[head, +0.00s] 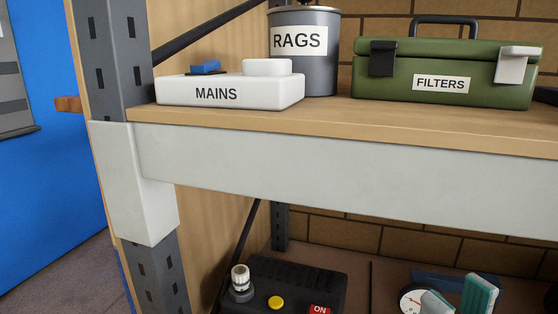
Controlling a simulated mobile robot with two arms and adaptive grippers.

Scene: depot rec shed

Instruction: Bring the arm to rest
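My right gripper (459,298) shows at the bottom right of the head view, in front of the lower shelf level. Only its two pale fingertips with teal sides are in the picture. They stand apart with a gap between them, and I see nothing held there. The rest of the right arm is below the frame. My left gripper and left arm are not in view.
The upper shelf (350,185) holds a white MAINS box (180,92) with a blue switch, a grey RAGS bin (318,75) and a green FILTERS toolbox (378,90). Below are a black box (300,280) with buttons and a round gauge (410,299) beside my fingers.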

